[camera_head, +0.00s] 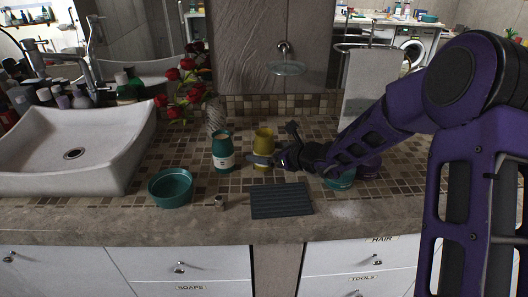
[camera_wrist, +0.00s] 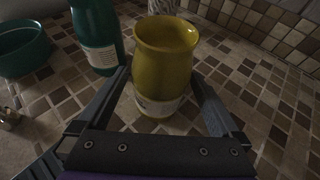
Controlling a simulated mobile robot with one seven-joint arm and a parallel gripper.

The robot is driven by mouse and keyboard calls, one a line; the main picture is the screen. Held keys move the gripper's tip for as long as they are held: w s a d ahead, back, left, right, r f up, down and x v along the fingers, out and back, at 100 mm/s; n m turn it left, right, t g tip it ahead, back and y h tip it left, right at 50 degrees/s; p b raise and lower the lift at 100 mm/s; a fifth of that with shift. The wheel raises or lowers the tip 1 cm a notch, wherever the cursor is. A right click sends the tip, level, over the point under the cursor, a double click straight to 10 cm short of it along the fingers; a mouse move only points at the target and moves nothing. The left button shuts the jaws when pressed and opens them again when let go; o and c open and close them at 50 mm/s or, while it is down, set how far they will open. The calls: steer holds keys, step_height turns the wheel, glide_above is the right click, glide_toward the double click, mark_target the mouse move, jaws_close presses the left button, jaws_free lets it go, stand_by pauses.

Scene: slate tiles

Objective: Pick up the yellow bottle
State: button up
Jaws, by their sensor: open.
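The yellow bottle (camera_head: 263,140) stands upright on the tiled counter, right of a teal bottle (camera_head: 222,150). In the wrist view the yellow bottle (camera_wrist: 165,62) has a wide open mouth and a pale label low on its body. My gripper (camera_head: 277,147) is open close to the yellow bottle. In the wrist view the fingers (camera_wrist: 162,92) reach along both sides of its lower part. I cannot tell whether they touch it. The left finger lies between the yellow bottle and the teal bottle (camera_wrist: 97,35).
A teal bowl (camera_head: 171,187) and a small metal object (camera_head: 219,201) are at the left front. A dark ribbed mat (camera_head: 281,200) lies at the counter's front edge. A vase of red roses (camera_head: 215,115) stands behind, and a white sink (camera_head: 75,145) fills the left.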

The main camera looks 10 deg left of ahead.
steer(key=shift+w+a+f, duration=0.15)
steer(key=shift+w+a, duration=0.05)
steer(key=shift+a, duration=0.15)
steer(key=shift+c, duration=0.3)
steer(key=c, duration=1.5)
